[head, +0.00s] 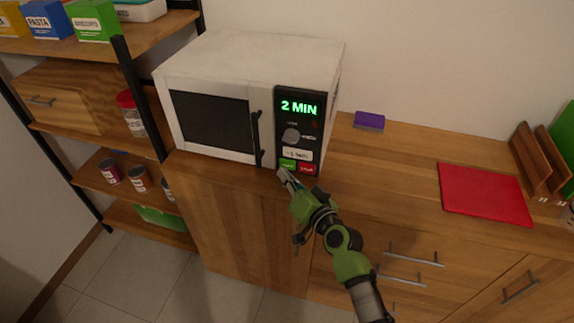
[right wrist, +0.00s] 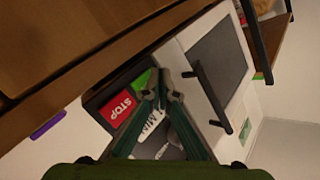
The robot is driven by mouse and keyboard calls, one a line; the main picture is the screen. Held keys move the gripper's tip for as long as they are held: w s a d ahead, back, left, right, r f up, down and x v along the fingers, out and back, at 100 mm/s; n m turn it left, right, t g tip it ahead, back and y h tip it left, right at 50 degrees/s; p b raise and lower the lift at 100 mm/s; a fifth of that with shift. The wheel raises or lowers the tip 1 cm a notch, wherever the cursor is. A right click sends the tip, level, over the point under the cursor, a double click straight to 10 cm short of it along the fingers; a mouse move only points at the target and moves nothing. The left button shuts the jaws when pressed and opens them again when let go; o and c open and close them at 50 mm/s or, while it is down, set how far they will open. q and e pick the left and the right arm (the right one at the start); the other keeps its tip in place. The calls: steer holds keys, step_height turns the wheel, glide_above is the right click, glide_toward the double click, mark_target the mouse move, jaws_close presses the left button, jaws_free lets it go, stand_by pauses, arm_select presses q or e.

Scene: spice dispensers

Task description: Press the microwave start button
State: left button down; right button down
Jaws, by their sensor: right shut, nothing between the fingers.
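The white microwave (head: 240,60) stands on the wooden counter, its display reading "2 MIN". The green start button (head: 288,164) is low on its black panel, left of the red stop button (head: 306,169). My right gripper (head: 283,173) is shut and empty, its tips just in front of the panel's lower left, close to the green button. In the right wrist view the tips lie beside the green button (right wrist: 140,82), which is partly hidden by a finger; the red STOP button (right wrist: 117,108) is in plain view. I cannot tell whether the tips touch the button. My left gripper is not in view.
The microwave's door handle (head: 256,138) stands out just left of the panel. A purple sponge-like block (head: 369,121) and a red board (head: 485,193) lie on the counter to the right. A shelf rack (head: 130,75) with boxes and jars stands at the left.

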steer(key=shift+w, duration=0.1)
stand_by(0.7)
steer(key=shift+w+d, duration=0.15)
steer(key=shift+w, duration=0.15)
steer(key=shift+w+d+b, duration=0.1)
steer(key=shift+w+b, duration=0.2)
steer(key=shift+w, duration=0.05)
stand_by(0.6)
steer(key=shift+s, duration=0.1)
stand_by(0.4)
steer(key=shift+s+a+p, duration=0.2)
steer(key=shift+s+p, duration=0.2)
steer(key=shift+s, duration=0.25)
steer(key=shift+s+a+p, duration=0.25)
steer(key=shift+s+p, duration=0.15)
steer(key=shift+s, duration=0.2)
steer(key=s, duration=0.1)
steer(key=s+a+p, duration=0.1)
steer(key=s, duration=0.1)
steer(key=shift+s, duration=0.3)
